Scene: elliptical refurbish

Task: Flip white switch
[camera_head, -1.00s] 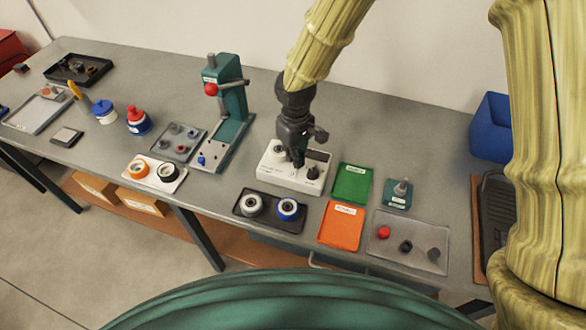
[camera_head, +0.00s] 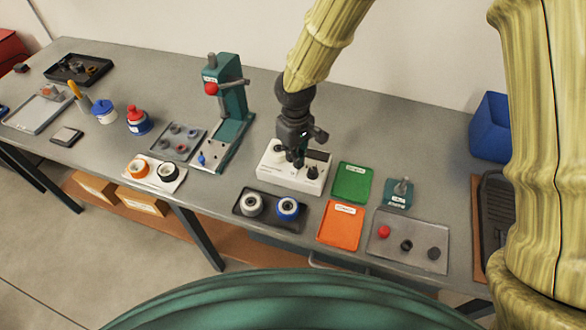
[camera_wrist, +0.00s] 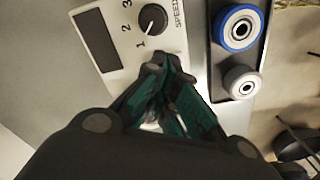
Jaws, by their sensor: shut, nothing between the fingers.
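A white control box (camera_head: 278,178) stands on the grey workbench, with a black knob (camera_head: 312,172) at its right end. In the wrist view the box (camera_wrist: 122,18) shows a dark display (camera_wrist: 94,40), a black knob (camera_wrist: 153,18) with numbers around it and the lettering "SPEED". My gripper (camera_head: 298,162) is over the middle of the box, pointing down. In the wrist view my gripper (camera_wrist: 165,66) is shut with its tips near the box face below the knob. I cannot make out the white switch; the fingers cover that part of the box.
A black tray (camera_head: 268,222) with two wheels sits in front of the box. A green tray (camera_head: 352,183) and an orange tray (camera_head: 340,226) lie to the right. A green press (camera_head: 232,105) stands to the left. A blue bin (camera_head: 490,128) is at the far right.

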